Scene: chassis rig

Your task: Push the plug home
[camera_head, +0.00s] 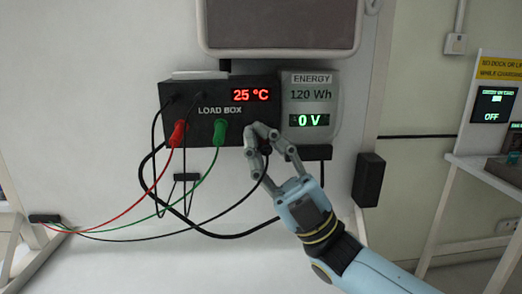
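The black load box (218,98) is on the pale wall, with a red 25 °C readout. A red plug (178,134) and a green plug (220,132) sit at its front, with red and green wires hanging down. A black plug (265,147) with a black cable is at the box's lower right. My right gripper (262,133) reaches up from the lower right, with its fingers closed around the black plug. The fingers partly hide the plug, and how deep it sits cannot be seen. My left gripper is not in view.
A grey energy meter (311,104) reading 120 Wh and 0 V adjoins the box. A grey panel (280,22) hangs above. A small black block (368,180) is on the wall at right. Loose cables hang below the box. A shelf unit with an OFF display (492,105) stands far right.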

